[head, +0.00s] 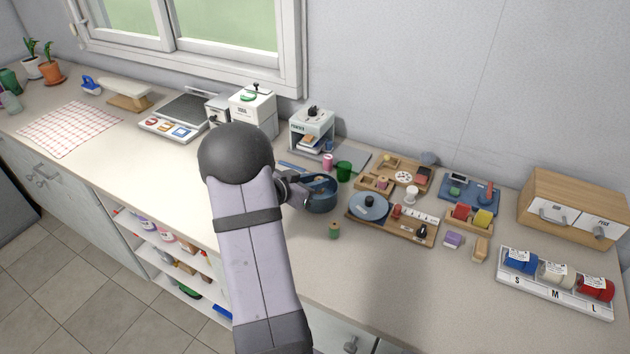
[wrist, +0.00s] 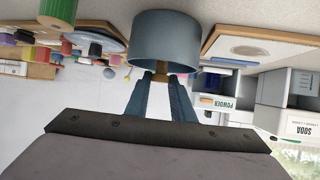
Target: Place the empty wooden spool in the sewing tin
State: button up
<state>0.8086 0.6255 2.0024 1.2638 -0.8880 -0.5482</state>
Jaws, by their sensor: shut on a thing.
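My gripper (head: 306,196) is at the left side of the blue round tin (head: 322,204) in the head view. In the wrist view, which is upside down, my gripper (wrist: 160,80) is shut on a small tan wooden piece, which looks like the wooden spool (wrist: 160,76). The piece is at the rim of the tin (wrist: 178,38). I cannot tell how far inside the rim it is, or whether it touches the tin. My arm and the tin wall hide part of the tin's inside.
A green-wound spool (head: 334,231) stands in front of the tin. A wooden tray with a blue disc (head: 369,206) is to the right.

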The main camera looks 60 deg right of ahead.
jog(key=shift+f, duration=0.4)
jog(key=shift+f+b, duration=0.2)
jog(key=shift+b, duration=0.1)
jog(key=o, duration=1)
